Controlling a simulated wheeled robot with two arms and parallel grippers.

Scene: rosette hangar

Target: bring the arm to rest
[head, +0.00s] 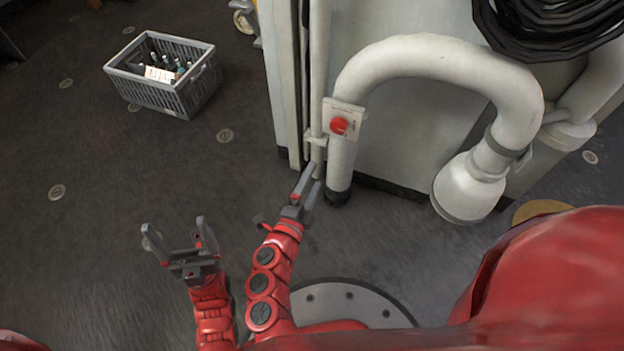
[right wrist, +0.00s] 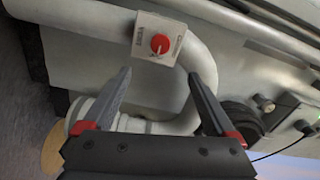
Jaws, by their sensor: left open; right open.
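My left gripper (head: 178,238) is open and empty over the dark floor, at the lower left of the head view. The knob also shows in the right wrist view (right wrist: 160,44), beyond the fingertips.
A thick white curved pipe (head: 440,58) stands against a pale cabinet (head: 400,140). A black cable coil (head: 550,25) hangs at the upper right. A grey crate (head: 165,95) holding bottles stands on the floor (head: 110,200) at the upper left. The floor around my left gripper is clear.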

